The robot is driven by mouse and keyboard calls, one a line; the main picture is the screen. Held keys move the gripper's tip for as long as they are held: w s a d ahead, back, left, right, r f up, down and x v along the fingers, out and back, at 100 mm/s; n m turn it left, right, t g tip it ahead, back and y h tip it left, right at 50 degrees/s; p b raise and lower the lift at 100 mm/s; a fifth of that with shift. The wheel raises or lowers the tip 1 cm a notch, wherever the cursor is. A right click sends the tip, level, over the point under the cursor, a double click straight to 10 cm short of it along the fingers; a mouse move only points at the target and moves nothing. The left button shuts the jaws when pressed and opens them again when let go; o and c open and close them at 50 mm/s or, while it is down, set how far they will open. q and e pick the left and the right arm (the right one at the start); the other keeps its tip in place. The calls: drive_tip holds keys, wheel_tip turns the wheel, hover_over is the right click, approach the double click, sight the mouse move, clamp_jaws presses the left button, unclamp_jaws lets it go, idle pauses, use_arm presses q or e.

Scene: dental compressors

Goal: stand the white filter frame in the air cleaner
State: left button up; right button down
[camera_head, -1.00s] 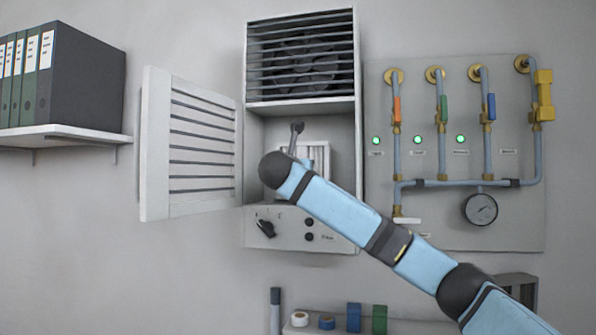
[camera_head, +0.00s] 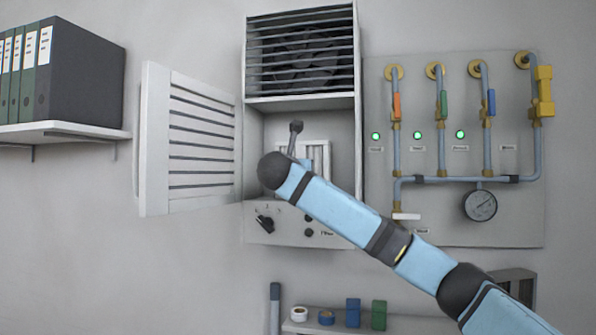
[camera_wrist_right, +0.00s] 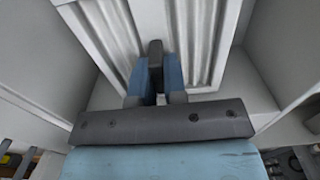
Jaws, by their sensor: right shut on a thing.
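The white filter frame (camera_head: 319,156) with pleats is inside the open compartment of the air cleaner (camera_head: 352,170), looking upright, partly hidden behind my right arm. In the right wrist view the pleated frame (camera_wrist_right: 202,45) fills the upper middle. My right gripper (camera_wrist_right: 156,62) is shut on a dark tab at the frame's front. I cannot tell whether the frame's lower edge rests on the compartment floor. My left gripper is not in view.
The louvred door (camera_head: 190,140) hangs open to the left. A knob (camera_head: 265,222) sits on the panel below the compartment. A pipe board with a gauge (camera_head: 480,205) is to the right. Binders (camera_head: 75,75) stand on a shelf at left. A lower shelf holds tape rolls (camera_head: 299,313).

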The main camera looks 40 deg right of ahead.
idle(0.4)
drive_tip(key=c, duration=0.6)
unclamp_jaws()
drive_tip(key=shift+f, duration=0.1)
drive_tip(key=v, duration=1.2)
idle(0.6)
drive_tip(key=shift+s, duration=0.1)
idle(0.3)
